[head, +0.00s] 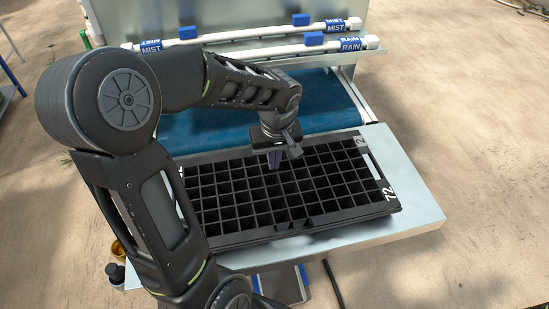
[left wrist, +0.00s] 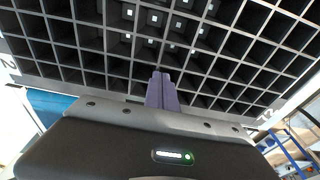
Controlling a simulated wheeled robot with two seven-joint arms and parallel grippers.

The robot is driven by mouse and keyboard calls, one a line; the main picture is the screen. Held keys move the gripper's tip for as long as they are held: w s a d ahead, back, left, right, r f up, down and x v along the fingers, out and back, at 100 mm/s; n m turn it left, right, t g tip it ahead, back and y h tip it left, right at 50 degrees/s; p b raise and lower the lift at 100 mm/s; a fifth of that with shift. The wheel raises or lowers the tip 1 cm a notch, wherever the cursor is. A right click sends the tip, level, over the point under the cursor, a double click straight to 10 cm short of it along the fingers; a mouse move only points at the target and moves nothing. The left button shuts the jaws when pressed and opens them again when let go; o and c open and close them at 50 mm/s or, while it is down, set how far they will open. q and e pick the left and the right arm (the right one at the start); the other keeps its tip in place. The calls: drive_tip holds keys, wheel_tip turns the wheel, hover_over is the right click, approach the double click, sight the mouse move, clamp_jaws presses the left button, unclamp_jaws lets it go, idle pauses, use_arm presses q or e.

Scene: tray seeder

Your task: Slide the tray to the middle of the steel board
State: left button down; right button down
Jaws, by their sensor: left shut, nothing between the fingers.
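The black seed tray (head: 308,222) with many square cells lies on the steel board (head: 420,208), a little askew. Its right end carries a white "72" mark. Bare steel shows along the tray's front and right sides; its left end is partly hidden behind my left arm. My left gripper (head: 275,161) is over the tray's far part, pointing down, its fingers shut and empty. In the left wrist view the shut fingers (left wrist: 160,90) show in front of the tray's cell grid (left wrist: 215,75). I cannot tell whether the fingertips touch the tray. My right gripper is not in view.
A blue belt (head: 325,103) lies behind the board, under white pipes marked MIST (head: 343,25) and RAIN (head: 352,44). A small amber bottle (head: 118,249) and a dark one (head: 115,272) stand at the board's left front. Sandy floor is open to the right.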

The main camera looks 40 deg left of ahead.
use_arm(q)
drive_tip(key=shift+w+r, duration=0.1)
drive_tip(key=shift+a+r+p, duration=0.15)
drive_tip(key=shift+r+p, duration=0.15)
drive_tip(key=b, duration=0.3)
approach(284, 206)
drive_tip(key=f, duration=0.5)
drive_tip(key=shift+w+a+f, duration=0.2)
drive_tip(key=shift+w+a, duration=0.05)
